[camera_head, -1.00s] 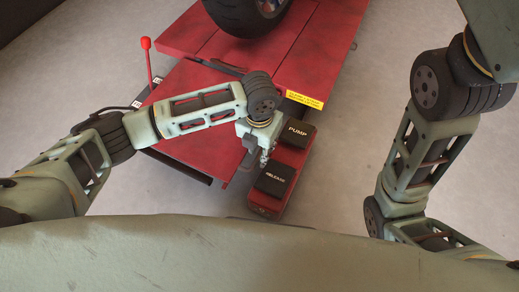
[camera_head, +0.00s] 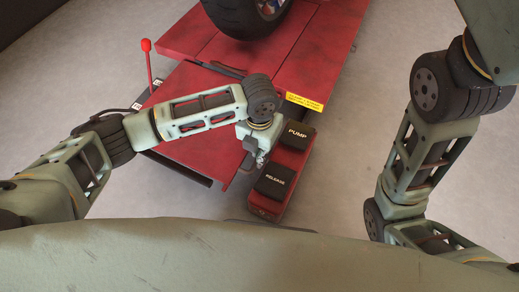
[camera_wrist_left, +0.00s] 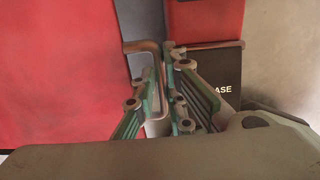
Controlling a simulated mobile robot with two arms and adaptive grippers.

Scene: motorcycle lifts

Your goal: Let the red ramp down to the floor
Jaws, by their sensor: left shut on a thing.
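The red ramp (camera_head: 190,146) is the lower red plate in front of the lift's table, partly covered by my left arm. It also fills the left of the left wrist view (camera_wrist_left: 55,70). A thin copper-coloured bent handle (camera_wrist_left: 157,112) stands beside the ramp's right edge. My left gripper (camera_wrist_left: 160,76) is shut on this handle, its green fingers on either side of the bar. In the head view my left gripper (camera_head: 256,156) is mostly hidden by its own wrist. How high the ramp's edge is above the floor I cannot tell. My right gripper is out of view.
A red pedal unit with a black PUMP pedal (camera_head: 296,134) and a RELEASE pedal (camera_head: 275,180) stands right of my left gripper. The lift table (camera_head: 305,60) carries a wheel (camera_head: 247,14). A red-knobbed lever (camera_head: 147,60) rises at left. Grey floor is clear at right.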

